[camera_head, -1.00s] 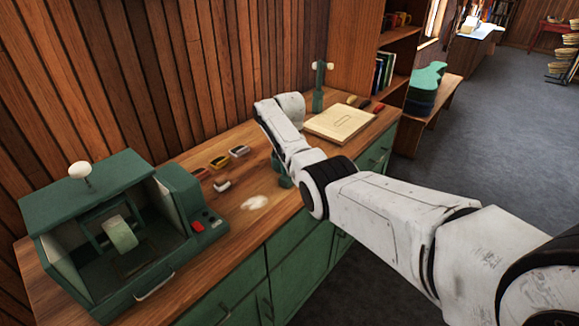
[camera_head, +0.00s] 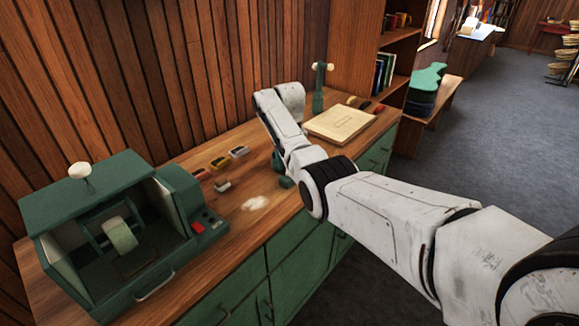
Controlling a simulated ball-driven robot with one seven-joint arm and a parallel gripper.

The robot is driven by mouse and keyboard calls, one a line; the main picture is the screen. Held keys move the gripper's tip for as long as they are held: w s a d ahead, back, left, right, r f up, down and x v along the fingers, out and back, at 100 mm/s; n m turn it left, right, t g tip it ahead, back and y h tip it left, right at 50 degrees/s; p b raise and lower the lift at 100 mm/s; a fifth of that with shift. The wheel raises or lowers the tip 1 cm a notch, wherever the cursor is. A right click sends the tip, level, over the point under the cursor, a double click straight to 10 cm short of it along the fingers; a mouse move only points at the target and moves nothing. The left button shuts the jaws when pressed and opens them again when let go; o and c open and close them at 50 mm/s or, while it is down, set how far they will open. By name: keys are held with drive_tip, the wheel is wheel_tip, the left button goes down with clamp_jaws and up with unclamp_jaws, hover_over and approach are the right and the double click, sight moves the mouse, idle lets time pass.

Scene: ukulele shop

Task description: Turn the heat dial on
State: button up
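I cannot make out a heat dial for certain. A green open-fronted machine (camera_head: 85,215) stands at the left end of the wooden counter. The control panel on its right side carries a red button (camera_head: 198,228) and small dark round controls (camera_head: 208,217). A small green object (camera_head: 285,182) on the counter is partly hidden by my white arm. My arm reaches from the lower right over the counter and bends near the wall. My gripper does not show; the arm links may hide it.
On the wooden counter (camera_head: 175,283) lie several small coloured blocks (camera_head: 220,162), a white patch (camera_head: 256,203) and a pale board (camera_head: 340,124). A green post (camera_head: 319,92) stands behind the board. Grey floor (camera_head: 475,150) is open at right.

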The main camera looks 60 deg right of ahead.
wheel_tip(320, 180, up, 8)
drive_tip(key=b, duration=0.1)
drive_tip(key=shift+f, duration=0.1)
idle(0.7)
